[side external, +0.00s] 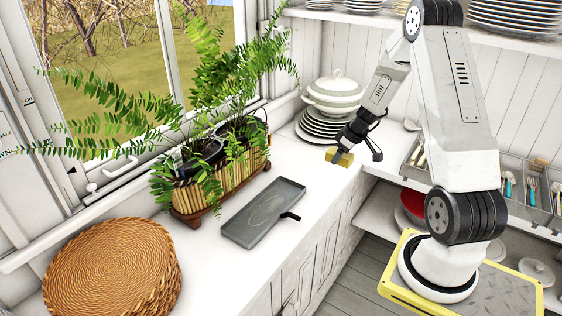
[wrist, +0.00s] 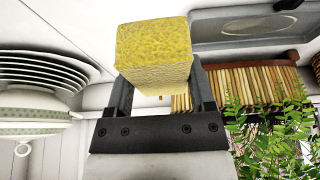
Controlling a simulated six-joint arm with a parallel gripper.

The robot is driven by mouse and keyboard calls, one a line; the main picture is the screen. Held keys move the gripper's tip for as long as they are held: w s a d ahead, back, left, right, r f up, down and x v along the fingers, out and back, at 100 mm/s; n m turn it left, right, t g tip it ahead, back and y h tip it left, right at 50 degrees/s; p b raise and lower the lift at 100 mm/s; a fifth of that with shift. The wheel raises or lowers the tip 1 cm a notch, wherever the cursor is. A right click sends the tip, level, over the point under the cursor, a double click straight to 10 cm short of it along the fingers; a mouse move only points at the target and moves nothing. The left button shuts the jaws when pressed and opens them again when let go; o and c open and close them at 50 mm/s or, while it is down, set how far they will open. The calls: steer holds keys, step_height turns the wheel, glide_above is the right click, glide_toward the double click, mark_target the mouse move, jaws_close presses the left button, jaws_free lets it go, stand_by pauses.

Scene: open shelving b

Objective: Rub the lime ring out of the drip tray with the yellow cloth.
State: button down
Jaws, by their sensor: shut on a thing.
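The drip tray (side external: 263,212) is a grey, shallow rectangular tray on the white counter, with a faint pale ring on its floor and a small dark spout or handle on its right side. Part of the tray (wrist: 235,33) also shows at the top right of the wrist view. My gripper (side external: 343,150) is shut on the yellow cloth (side external: 341,158), a folded block, above the counter to the upper right of the tray and apart from it. In the wrist view the cloth (wrist: 153,50) sits between the two fingers of my gripper (wrist: 160,90).
A bamboo planter (side external: 222,185) with leafy ferns stands behind the tray by the window. Stacked plates and a lidded tureen (side external: 333,95) stand close to my gripper. Woven mats (side external: 112,270) lie at the lower left. The counter between cloth and tray is clear.

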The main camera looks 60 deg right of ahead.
steer(key=w+a+f+n+y, duration=0.2)
steer(key=w+a+n, duration=0.2)
steer(key=w+a, duration=0.65)
steer(key=n+g+y, duration=0.1)
steer(key=n, duration=0.4)
glide_above(256, 218)
step_height(256, 218, down, 2)
steer(key=shift+s+d+f, duration=0.1)
steer(key=shift+d+f, duration=0.05)
steer(key=shift+f, duration=1.05)
steer(key=shift+s+d+f, duration=0.1)
steer(key=shift+s+f, duration=0.05)
steer(key=shift+f, duration=1.1)
steer(key=shift+s+d+f, duration=0.1)
steer(key=shift+d+f, duration=0.05)
steer(key=shift+f, duration=1.75)
steer(key=shift+d+r, duration=0.1)
steer(key=shift+d, duration=3.8)
steer(key=shift+a, duration=3.95)
steer(key=shift+d, duration=3.85)
steer(key=shift+a, duration=3.75)
steer(key=shift+a+r, duration=0.1)
steer(key=shift+r, duration=0.1)
step_height(256, 218, up, 8)
steer(key=shift+f, duration=0.15)
